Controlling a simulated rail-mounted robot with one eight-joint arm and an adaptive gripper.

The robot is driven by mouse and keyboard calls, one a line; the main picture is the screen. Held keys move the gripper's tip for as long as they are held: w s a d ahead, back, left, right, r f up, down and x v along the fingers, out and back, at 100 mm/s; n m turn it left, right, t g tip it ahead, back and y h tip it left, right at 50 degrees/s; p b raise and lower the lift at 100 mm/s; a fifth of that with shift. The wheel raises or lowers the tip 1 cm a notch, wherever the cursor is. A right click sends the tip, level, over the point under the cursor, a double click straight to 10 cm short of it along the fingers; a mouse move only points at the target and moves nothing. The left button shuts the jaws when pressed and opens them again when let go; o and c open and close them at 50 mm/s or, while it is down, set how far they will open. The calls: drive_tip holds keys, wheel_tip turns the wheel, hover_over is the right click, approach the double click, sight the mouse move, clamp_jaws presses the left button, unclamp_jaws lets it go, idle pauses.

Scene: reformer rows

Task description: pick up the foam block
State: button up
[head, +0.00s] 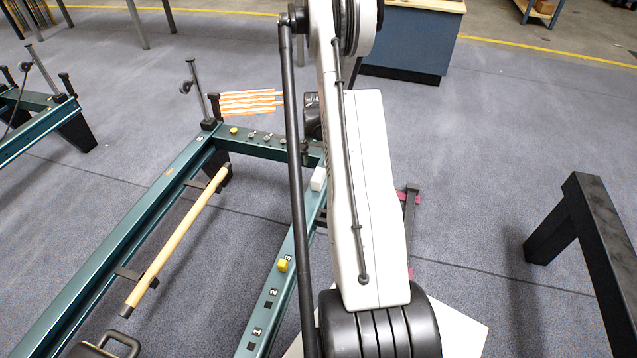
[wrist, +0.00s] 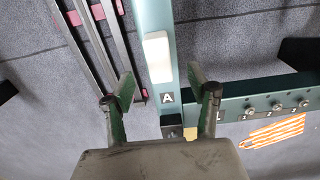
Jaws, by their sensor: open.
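A white block (head: 318,178), which I take as the foam block, lies on the teal side rail near the frame's far corner, just left of my arm. In the wrist view the white block (wrist: 157,58) lies lengthwise along the teal beam, above a label marked A. My gripper (wrist: 163,83) is open and empty. I cannot tell the gap in depth.
The teal frame (head: 264,145) carries several knobs and upright posts. A yellow piece (head: 283,265) sits on the side rail by numbered labels. A wooden bar (head: 178,238) runs inside the frame. Orange-striped strips (head: 250,102) lie behind it. A black stand (head: 585,215) is at right.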

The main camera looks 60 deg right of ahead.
sight(318, 174)
wheel_tip(318, 174, down, 4)
drive_tip(key=shift+r+b, duration=0.25)
drive_tip(key=shift+b, duration=0.15)
drive_tip(key=shift+d+f+b, duration=0.2)
drive_tip(key=shift+f+b, duration=0.5)
drive_tip(key=shift+f, duration=0.6)
drive_tip(key=shift+d+f+b, duration=0.2)
drive_tip(key=shift+f+b, duration=0.45)
drive_tip(key=shift+f, duration=0.65)
drive_tip(key=shift+c, duration=0.4)
drive_tip(key=c, duration=0.9)
